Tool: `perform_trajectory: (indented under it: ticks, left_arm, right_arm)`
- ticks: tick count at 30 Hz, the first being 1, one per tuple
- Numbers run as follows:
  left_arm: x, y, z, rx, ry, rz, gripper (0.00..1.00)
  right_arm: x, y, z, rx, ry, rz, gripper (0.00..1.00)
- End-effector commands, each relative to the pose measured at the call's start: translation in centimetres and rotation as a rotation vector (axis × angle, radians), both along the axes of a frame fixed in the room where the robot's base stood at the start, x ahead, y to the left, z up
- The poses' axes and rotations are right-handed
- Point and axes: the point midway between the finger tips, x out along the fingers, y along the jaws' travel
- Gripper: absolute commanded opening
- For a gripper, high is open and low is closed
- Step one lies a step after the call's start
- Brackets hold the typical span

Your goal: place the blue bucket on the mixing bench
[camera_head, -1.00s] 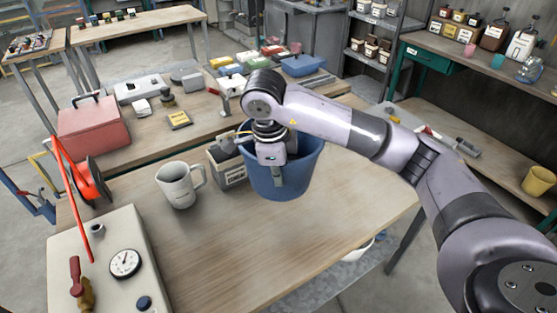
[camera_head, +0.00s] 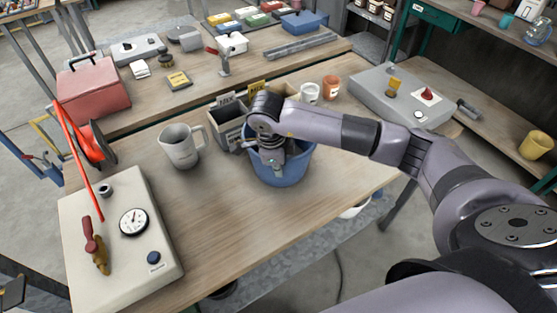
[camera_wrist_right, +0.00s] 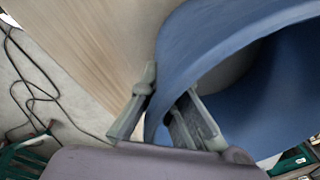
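The bucket's base appears to be at the bench top, but contact is not clearly visible. My right gripper (camera_head: 275,170) is at the bucket's near rim. In the right wrist view, the fingers of the right gripper (camera_wrist_right: 170,88) lie on both sides of the wall of the bucket (camera_wrist_right: 215,45), one outside and one inside, closed on it. My left gripper is not in view.
A grey mug (camera_head: 180,148) and a dark MIX box (camera_head: 228,125) stand left of the bucket. A gauge panel (camera_head: 150,260) fills the bench's left end. Small cups (camera_head: 331,86) and a grey scale-like unit (camera_head: 375,95) are behind. The bench front is clear.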

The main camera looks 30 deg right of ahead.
Motion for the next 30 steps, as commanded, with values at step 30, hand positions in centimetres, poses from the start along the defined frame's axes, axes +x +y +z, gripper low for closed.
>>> perform_trajectory:
  ticks: [30]
  left_arm:
    - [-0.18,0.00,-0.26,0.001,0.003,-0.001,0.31]
  right_arm:
    - [0.04,0.05,0.32,0.000,-0.001,0.000,0.25]
